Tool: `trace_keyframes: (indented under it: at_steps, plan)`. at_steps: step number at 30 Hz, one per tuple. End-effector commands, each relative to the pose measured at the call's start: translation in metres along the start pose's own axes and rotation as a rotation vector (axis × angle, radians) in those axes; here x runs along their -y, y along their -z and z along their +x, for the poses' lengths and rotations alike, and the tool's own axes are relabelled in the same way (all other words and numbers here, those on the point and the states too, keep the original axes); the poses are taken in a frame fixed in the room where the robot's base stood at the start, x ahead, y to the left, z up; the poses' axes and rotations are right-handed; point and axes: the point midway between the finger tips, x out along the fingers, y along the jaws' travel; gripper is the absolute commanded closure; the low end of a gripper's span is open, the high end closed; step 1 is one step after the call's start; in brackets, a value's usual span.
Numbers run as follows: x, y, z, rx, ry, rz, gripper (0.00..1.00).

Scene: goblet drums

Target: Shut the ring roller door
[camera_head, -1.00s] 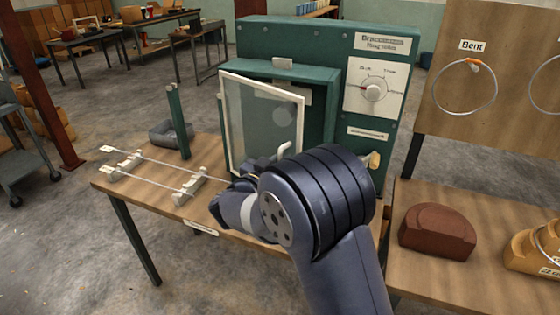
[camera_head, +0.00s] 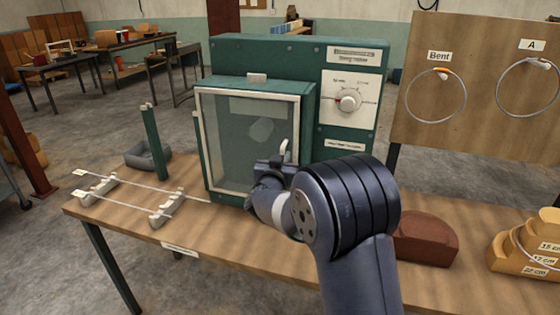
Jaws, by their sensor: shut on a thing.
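The ring roller (camera_head: 355,55) is a green machine on a wooden bench. Its door (camera_head: 228,140) is a clear pane in a white frame, standing across the front of the green housing and looking about flush with it. I cannot tell whether a small gap is left. A pale bent handle (camera_head: 284,150) sits at the door's right edge. My gripper (camera_head: 277,166) is at this handle, shut on it, with the fingers partly hidden by my wrist. A pale round shape shows behind the pane.
A dial panel (camera_head: 351,98) is right of the door. Two thin rods on grey supports (camera_head: 168,208) and a green post (camera_head: 153,142) stand left. A brown block (camera_head: 425,238) and a ring board (camera_head: 480,90) are to the right.

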Motion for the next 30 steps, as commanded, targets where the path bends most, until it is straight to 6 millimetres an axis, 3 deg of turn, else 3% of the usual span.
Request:
trace_keyframes:
  at_steps: [2,3,9,20,30]
  plan:
    - [0.000,0.004,0.001,-0.008,-0.002,0.003,1.00]
    - [-0.001,0.004,0.002,-0.008,-0.002,0.003,0.85]
    - [-0.001,0.003,0.001,-0.006,-0.003,0.002,0.70]
    - [0.000,0.002,-0.009,-0.005,-0.001,0.002,0.70]
    - [0.001,0.001,-0.074,-0.005,0.000,0.002,0.70]
